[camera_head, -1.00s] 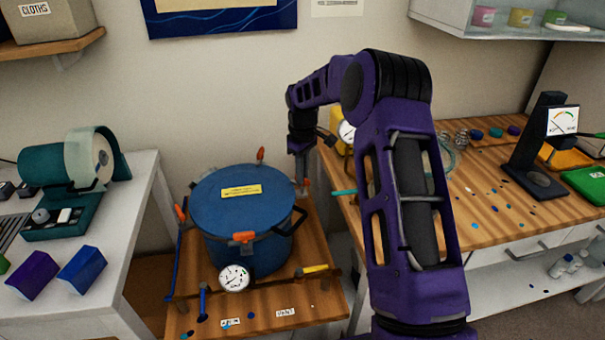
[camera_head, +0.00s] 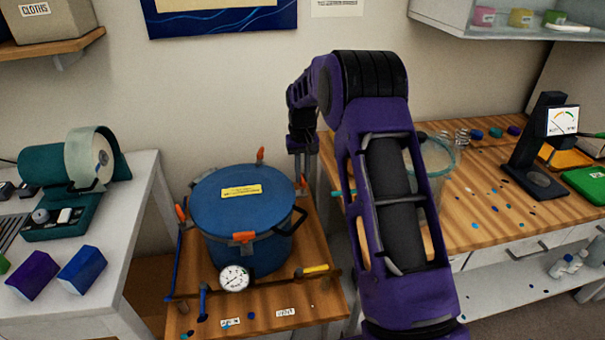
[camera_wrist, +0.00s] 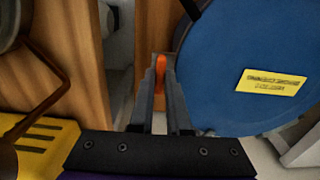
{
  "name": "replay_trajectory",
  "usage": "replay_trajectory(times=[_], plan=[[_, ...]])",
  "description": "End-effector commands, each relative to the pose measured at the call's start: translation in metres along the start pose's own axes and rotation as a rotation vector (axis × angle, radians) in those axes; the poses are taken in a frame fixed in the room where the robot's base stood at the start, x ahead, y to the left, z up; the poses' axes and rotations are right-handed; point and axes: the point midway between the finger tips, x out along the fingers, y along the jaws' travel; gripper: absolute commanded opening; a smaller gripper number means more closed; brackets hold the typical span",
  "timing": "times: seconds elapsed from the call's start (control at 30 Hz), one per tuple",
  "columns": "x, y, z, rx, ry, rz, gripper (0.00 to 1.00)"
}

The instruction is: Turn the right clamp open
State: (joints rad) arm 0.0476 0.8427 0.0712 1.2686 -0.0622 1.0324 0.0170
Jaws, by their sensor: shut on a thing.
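The blue pressure pot (camera_head: 245,205) stands on a low wooden stand, its blue lid carrying a yellow label. Orange-handled clamps show around its rim: a left clamp (camera_head: 180,213), a front clamp (camera_head: 243,237) and a back clamp (camera_head: 260,155). My gripper (camera_head: 301,176) is at the right edge of the lid, pointing down. In the wrist view, my gripper (camera_wrist: 161,95) has its two fingers close together on the orange handle of the right clamp (camera_wrist: 161,70), beside the blue lid (camera_wrist: 225,60). In the head view the fingers mostly hide this clamp.
A round gauge (camera_head: 235,278) and a yellow-handled lever (camera_head: 313,269) sit at the pot's front. The wooden bench (camera_head: 480,205) on the right holds a clear bucket (camera_head: 436,160) and a black gauge stand (camera_head: 540,150). A white table (camera_head: 90,245) stands left.

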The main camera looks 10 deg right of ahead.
Motion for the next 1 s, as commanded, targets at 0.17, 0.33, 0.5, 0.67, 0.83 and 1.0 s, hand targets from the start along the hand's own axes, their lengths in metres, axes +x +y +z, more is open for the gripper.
replay_trajectory(times=[0.17, 0.33, 0.5, 0.67, 0.83, 1.0], plan=[[-0.0005, -0.0002, -0.0007, 0.027, 0.003, 0.000, 0.00], [-0.0004, -0.0002, -0.0007, 0.032, 0.003, -0.001, 0.00], [-0.0004, -0.0002, -0.0007, 0.032, 0.003, -0.001, 0.00], [-0.0004, -0.0001, -0.0006, 0.031, 0.002, -0.001, 0.31], [-0.0002, -0.0001, -0.0003, 0.031, 0.001, -0.001, 0.45], [-0.0003, 0.0000, -0.0002, 0.030, 0.001, 0.000, 0.45]])
